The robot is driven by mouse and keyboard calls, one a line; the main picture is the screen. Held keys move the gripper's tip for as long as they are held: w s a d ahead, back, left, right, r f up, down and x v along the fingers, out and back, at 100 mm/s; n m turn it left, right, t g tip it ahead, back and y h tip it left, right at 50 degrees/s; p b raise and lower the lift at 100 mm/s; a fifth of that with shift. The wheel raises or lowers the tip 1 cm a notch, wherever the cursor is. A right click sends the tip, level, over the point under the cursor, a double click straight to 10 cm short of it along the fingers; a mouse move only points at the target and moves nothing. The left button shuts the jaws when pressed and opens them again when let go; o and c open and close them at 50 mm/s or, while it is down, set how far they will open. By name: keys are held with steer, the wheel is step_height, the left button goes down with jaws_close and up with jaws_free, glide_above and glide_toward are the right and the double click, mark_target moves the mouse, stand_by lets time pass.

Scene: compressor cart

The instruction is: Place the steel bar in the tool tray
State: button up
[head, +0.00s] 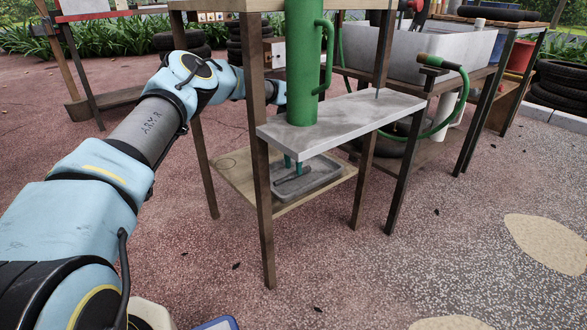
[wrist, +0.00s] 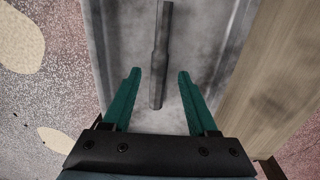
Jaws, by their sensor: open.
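In the head view the tray (head: 322,183) sits on the lower wooden shelf under the grey slab. The gripper (head: 293,163) points down over the tray there, with its upper part hidden behind the slab. The bar shows only as a small dark shape in the tray.
The grey slab (head: 345,118) hangs over the tray, with a green cylinder (head: 302,70) with a handle standing on it. Wooden legs (head: 263,215) flank the shelf (head: 235,172). A white basin (head: 420,52) with a green hose stands behind.

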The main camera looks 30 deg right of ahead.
step_height(320, 180, up, 10)
steer(key=p, duration=0.2)
steer(key=shift+w, duration=0.4)
steer(key=shift+a, duration=0.2)
